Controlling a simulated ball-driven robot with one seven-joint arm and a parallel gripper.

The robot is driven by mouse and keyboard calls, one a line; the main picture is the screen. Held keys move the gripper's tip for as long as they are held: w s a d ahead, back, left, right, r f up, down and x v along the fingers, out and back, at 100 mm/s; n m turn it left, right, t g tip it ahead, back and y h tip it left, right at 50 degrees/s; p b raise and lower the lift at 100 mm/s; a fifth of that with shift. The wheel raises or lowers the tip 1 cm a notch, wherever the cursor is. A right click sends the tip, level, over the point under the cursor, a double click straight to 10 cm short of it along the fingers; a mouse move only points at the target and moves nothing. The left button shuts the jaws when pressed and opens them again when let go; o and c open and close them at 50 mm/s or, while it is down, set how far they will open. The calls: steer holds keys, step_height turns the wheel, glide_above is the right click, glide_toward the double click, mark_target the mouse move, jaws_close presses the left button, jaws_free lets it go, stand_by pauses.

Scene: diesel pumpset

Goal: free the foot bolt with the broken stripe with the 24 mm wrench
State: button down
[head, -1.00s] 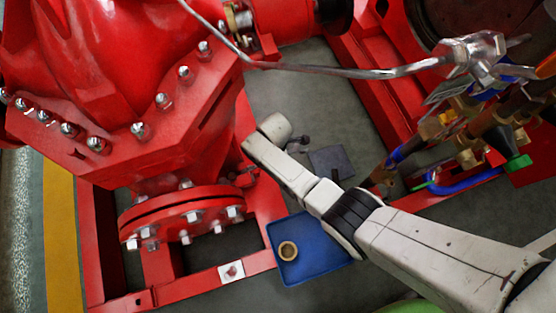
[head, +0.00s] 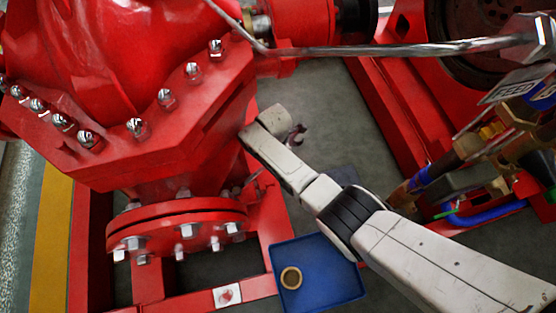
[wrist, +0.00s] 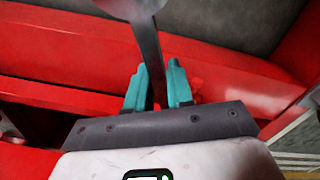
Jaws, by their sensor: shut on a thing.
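My gripper (wrist: 158,72) has teal fingers shut on the flat steel shaft of a wrench (wrist: 150,48). The shaft runs away from the fingers to a broad grey rounded end at the top edge of the wrist view, where it is cut off. Its size marking does not show. Red frame beams lie beyond it. In the head view my pale arm reaches left toward the red pump, and the fingers are hidden. A bolt on a white pad (head: 228,295) sits on the lower red frame beam. I cannot make out a broken stripe on any bolt.
A blue tray (head: 325,290) holding a brass-coloured ring (head: 291,277) lies below my arm. The red pump casing (head: 150,70) and its bolted flange (head: 180,220) stand to the left. A metal pipe (head: 400,48) crosses above. Grey floor (head: 320,90) shows between the frame beams.

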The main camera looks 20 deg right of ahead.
steer(key=shift+r, duration=0.1)
steer(key=shift+r+p, duration=0.6)
steer(key=shift+p, duration=0.1)
steer(key=shift+s+r, duration=0.1)
steer(key=shift+s+d+r+p, duration=0.1)
steer(key=shift+s+p, duration=0.15)
steer(key=shift+p, duration=0.3)
steer(key=s+m+p, duration=0.9)
steer(key=s, duration=0.3)
steer(key=shift+a, duration=0.25)
steer(key=shift+f, duration=0.3)
